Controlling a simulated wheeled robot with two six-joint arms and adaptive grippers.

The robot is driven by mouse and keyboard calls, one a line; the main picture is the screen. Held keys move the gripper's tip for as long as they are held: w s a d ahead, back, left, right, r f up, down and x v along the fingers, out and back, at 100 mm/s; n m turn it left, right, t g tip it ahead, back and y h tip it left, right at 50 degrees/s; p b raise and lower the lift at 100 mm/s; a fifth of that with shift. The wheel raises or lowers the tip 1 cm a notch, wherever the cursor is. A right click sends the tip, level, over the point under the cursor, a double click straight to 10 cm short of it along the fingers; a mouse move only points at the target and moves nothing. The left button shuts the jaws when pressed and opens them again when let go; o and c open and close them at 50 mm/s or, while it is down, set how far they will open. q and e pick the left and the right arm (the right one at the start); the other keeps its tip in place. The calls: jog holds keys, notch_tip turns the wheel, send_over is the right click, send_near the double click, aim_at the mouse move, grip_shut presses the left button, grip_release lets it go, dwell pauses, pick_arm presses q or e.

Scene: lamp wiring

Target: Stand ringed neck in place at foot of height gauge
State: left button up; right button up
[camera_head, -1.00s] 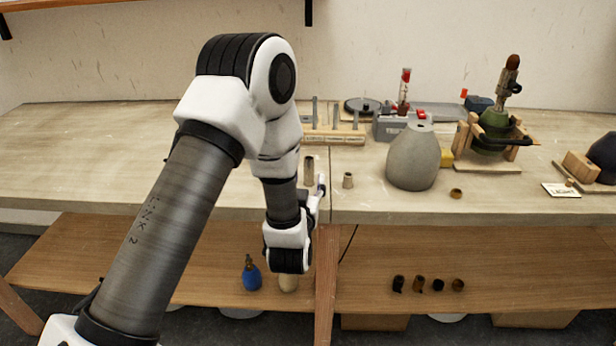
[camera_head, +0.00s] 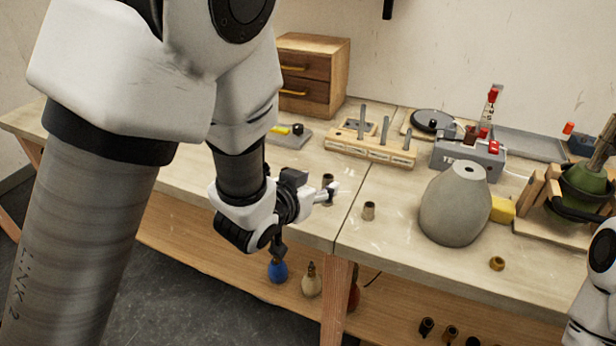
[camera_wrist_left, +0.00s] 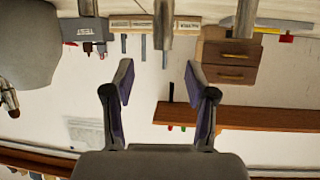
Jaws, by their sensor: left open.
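Two small tubular necks stand upright near the bench's front edge: one (camera_head: 368,211) to the right, and one (camera_head: 327,181) partly hidden behind my left gripper (camera_head: 333,191). I cannot tell which is ringed. My left gripper is open and empty. In the left wrist view, which is upside down, its fingers (camera_wrist_left: 160,85) are apart, with a blurred neck (camera_wrist_left: 163,25) beyond the gap and another cylinder (camera_wrist_left: 245,18) to the right. A wooden block with upright grey posts (camera_head: 370,150), possibly the height gauge, stands behind. My right gripper is out of view.
A grey box (camera_head: 468,153) and a wooden drawer unit (camera_head: 312,75) stand at the back. A lower shelf (camera_head: 190,240) holds bulb-shaped items. Bench around the right neck is clear.

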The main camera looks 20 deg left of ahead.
aim_at(325, 182)
pick_arm(q)
jog(key=shift+w+f, duration=0.2)
jog(key=shift+w, duration=0.15)
jog(key=x, duration=0.4)
jog(key=p+x, duration=0.1)
jog(key=x, duration=0.1)
jog(key=shift+w+f, duration=0.15)
jog(key=shift+f, duration=0.25)
jog(key=shift+a, duration=0.15)
jog(key=shift+c, duration=0.3)
grip_shut()
